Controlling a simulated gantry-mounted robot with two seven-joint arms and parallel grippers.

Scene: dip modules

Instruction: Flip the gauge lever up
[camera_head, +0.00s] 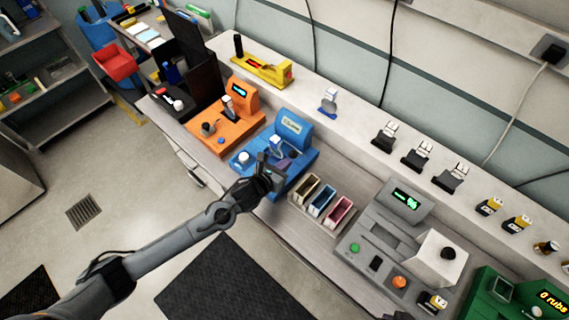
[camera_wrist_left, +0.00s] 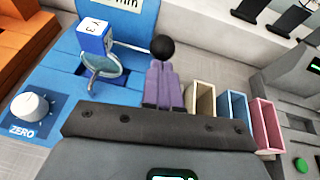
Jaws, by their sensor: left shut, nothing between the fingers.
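The blue gauge (camera_head: 297,138) stands on the bench with a display on its raised back; it fills the left of the left wrist view (camera_wrist_left: 62,72). Its lever (camera_wrist_left: 163,45) is a thin metal rod ending in a black ball, running rightward from beside a metal ring. A blue-and-white cube (camera_wrist_left: 94,36) sits above the ring, and a white ZERO knob (camera_wrist_left: 30,107) is at front left. My left gripper (camera_head: 285,164) is shut and empty; its purple fingers (camera_wrist_left: 163,72) reach up to the ball. Whether they touch it I cannot tell. My right gripper is out of view.
An orange machine (camera_head: 236,120) stands left of the gauge. Three small bins, beige, blue and pink (camera_head: 337,211), stand to the right. A grey machine (camera_head: 375,232) with a green display is further right. Several small devices line the back shelf.

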